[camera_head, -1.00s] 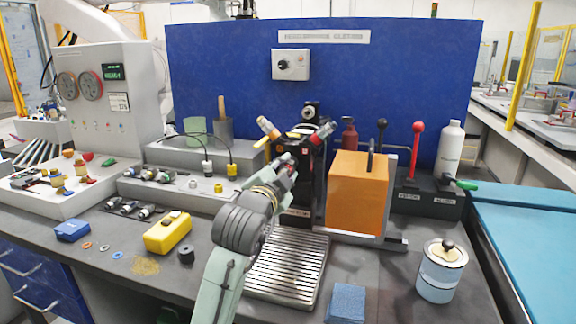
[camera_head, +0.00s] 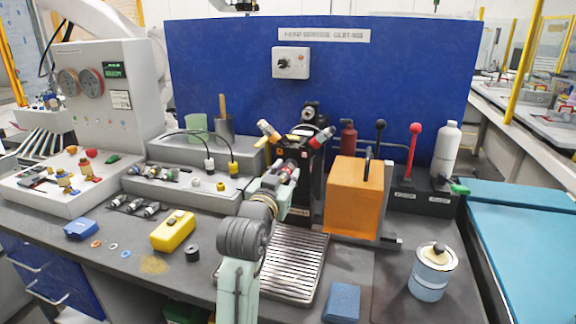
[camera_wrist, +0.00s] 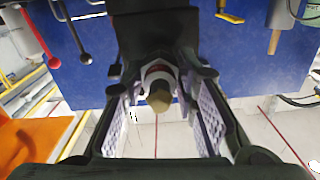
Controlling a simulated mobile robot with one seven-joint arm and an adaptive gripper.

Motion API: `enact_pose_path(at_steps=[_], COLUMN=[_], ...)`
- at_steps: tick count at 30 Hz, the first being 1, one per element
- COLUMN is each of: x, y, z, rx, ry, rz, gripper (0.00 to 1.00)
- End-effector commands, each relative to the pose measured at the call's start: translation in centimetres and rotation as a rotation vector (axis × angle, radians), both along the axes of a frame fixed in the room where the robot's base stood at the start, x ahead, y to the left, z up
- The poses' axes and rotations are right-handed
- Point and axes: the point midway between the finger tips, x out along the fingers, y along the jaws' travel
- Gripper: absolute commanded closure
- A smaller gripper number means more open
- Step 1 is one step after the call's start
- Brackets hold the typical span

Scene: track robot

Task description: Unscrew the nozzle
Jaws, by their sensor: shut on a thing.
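The nozzle (camera_wrist: 159,98) shows in the wrist view as a brass tip with a red and white collar behind it. It points towards the wrist camera from a dark stand (camera_head: 306,190). In the head view my gripper (camera_head: 284,174) is at the front of this stand, at a red and white part. In the wrist view my gripper's (camera_wrist: 160,92) two pale-padded fingers stand on either side of the nozzle, and it is shut on the nozzle. The fingers and wrist hide most of the nozzle in the head view.
An orange block (camera_head: 354,198) stands close to the right of the stand. A ribbed metal tray (camera_head: 297,262) lies in front. Black and red levers (camera_head: 411,150) and a white bottle (camera_head: 446,150) are at the right. A yellow box (camera_head: 173,231) lies left of my arm.

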Motion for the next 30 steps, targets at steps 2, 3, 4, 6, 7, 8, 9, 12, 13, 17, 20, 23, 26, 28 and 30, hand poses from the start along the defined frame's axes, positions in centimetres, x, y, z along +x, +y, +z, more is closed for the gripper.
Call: enact_pose_path(at_steps=[2, 3, 4, 6, 7, 8, 9, 12, 13, 17, 20, 23, 26, 28, 30], x=[-0.02, -0.03, -0.03, -0.02, -0.03, -0.03, -0.03, -0.03, -0.03, -0.04, -0.05, -0.07, -0.06, -0.06, -0.06], y=[0.08, 0.08, 0.08, 0.12, 0.13, 0.14, 0.14, 0.14, 0.13, 0.01, -0.03, -0.05, 0.17, 0.13, 0.1], z=[0.13, 0.13, 0.13, 0.14, 0.13, 0.13, 0.14, 0.14, 0.14, 0.12, 0.13, 0.11, 0.12, 0.1, 0.09], rx=[-0.068, -0.095, -0.107, -0.12, -0.12, -0.119, -0.119, -0.118, -0.123, -0.243, -0.42, -0.594, -0.612, -0.61, -0.608], ry=[0.018, 0.026, 0.031, 0.034, 0.035, 0.035, 0.035, 0.034, 0.035, 0.076, 0.132, 0.19, 0.195, 0.195, 0.195], rz=[0.002, 0.002, 0.002, 0.003, 0.003, 0.003, 0.003, 0.003, 0.003, 0.0, -0.001, -0.002, 0.002, 0.001, 0.002], gripper=[1.0, 1.0, 1.0, 1.0, 1.0, 1.0, 1.0, 1.0, 1.0, 1.0, 1.0, 1.0, 0.68, 0.63, 0.58])
